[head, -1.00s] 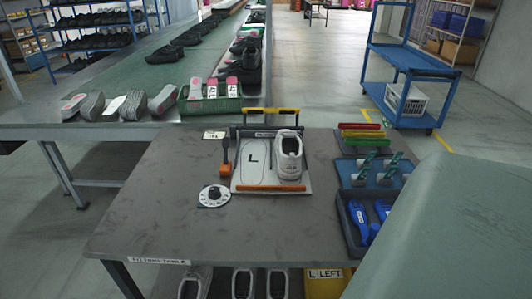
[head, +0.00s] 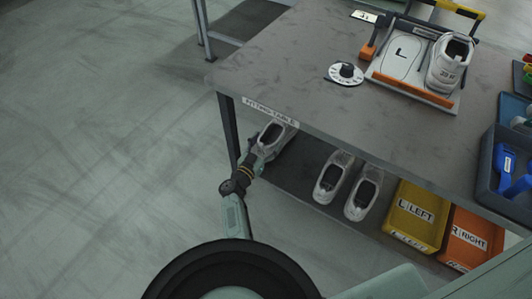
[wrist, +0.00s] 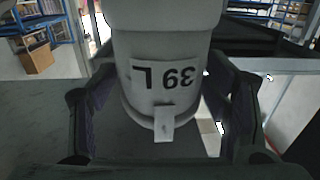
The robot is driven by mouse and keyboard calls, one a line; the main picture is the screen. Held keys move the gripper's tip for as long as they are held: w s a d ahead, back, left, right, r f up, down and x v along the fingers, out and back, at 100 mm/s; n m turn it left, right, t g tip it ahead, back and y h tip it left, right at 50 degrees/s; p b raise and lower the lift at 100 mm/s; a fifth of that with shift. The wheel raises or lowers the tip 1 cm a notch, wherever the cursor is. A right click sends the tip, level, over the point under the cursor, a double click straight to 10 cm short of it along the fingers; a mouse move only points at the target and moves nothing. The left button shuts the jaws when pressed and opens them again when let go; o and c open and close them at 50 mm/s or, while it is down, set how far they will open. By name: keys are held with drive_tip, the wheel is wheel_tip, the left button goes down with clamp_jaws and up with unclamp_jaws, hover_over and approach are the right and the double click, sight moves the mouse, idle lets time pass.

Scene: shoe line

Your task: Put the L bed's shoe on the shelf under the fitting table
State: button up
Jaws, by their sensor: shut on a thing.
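The L bed (head: 401,53) on the fitting table (head: 300,75) is empty; only its outline and letter show. A light grey shoe (head: 277,134) is at the left end of the shelf (head: 303,171) under the table. My gripper (head: 262,152) is shut on its heel end, with the toe pointing in under the table. In the wrist view my gripper (wrist: 160,110) has a finger on each side of the heel, and the shoe's tag (wrist: 165,78) reads 39 L, upside down. I cannot tell whether the sole touches the shelf.
Two more grey shoes (head: 333,178) (head: 362,194) stand on the shelf to the right. Beyond them are a yellow LEFT bin (head: 415,215) and an orange RIGHT bin (head: 470,238). Another shoe (head: 448,65) stands on the bed beside L. A table leg (head: 229,130) is close left of my gripper.

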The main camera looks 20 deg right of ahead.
drive_tip(key=shift+w+d, duration=0.15)
drive_tip(key=shift+w, duration=0.45)
wheel_tip(320, 180, down, 4)
drive_tip(key=b, duration=0.4)
drive_tip(key=shift+r+b, duration=0.15)
drive_tip(key=shift+b, duration=0.2)
drive_tip(key=shift+r, duration=0.2)
drive_tip(key=o, duration=1.9)
drive_tip(key=shift+f, duration=0.25)
